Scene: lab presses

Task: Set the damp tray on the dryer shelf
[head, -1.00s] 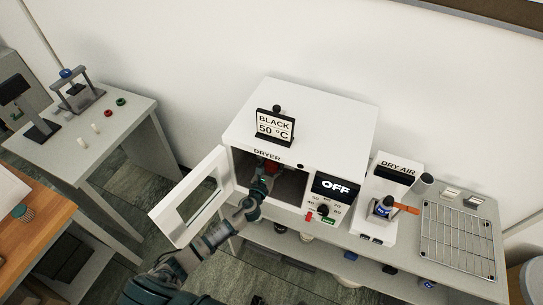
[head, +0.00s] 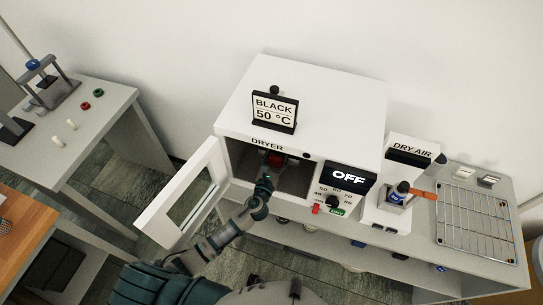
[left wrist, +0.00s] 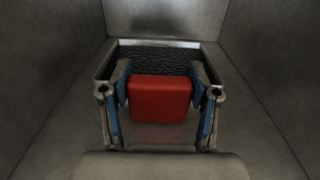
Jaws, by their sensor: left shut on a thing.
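The dryer (head: 300,95) is a white box with its door (head: 186,196) open to the left. My left arm reaches into its chamber, with the left gripper (head: 272,168) inside the opening. In the left wrist view, the gripper (left wrist: 160,80) is shut on the red handle (left wrist: 160,98) of the tray, one finger on each side. The metal tray (left wrist: 158,42) holds dark granules and lies ahead between the grey chamber walls. I cannot tell whether the tray touches the shelf. My right gripper is out of view.
A sign (head: 275,109) on the dryer reads BLACK 50 °C; the display (head: 349,178) reads OFF. A DRY AIR unit (head: 408,165) and a wire rack (head: 475,222) stand to the right. A grey table (head: 95,130) stands at the left, across a gap.

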